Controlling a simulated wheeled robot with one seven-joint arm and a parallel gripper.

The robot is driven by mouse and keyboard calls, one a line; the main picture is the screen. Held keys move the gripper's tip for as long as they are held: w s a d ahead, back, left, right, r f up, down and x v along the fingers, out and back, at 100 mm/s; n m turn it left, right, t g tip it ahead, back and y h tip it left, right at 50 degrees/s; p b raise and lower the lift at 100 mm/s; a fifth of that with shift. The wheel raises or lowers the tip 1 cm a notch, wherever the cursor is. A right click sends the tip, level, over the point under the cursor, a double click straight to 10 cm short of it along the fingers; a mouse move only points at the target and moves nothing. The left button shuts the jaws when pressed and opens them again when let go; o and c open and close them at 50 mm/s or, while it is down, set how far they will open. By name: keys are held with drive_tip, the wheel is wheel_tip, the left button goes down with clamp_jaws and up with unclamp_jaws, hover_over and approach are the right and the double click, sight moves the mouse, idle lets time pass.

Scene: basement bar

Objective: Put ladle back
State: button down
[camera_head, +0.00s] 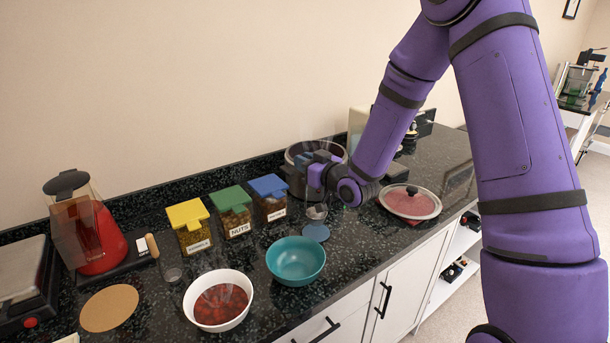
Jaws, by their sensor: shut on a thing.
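My gripper (318,178) is at the front of a dark round pot (298,151) on the black counter. It is shut on what looks like the ladle; its fingers hide most of the handle. A small greyish ladle bowl (317,211) shows just below my gripper. The bowl is just above a round blue rest (316,233) on the counter; whether they touch I cannot tell.
A teal bowl (296,260) and a white bowl of red food (221,304) stand near the front edge. Several lidded jars (234,211) stand behind them. A wooden-handled scoop (153,246) and red kettle (92,235) are left.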

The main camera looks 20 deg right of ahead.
drive_tip(key=shift+f, duration=1.9)
drive_tip(key=c, duration=1.1)
unclamp_jaws()
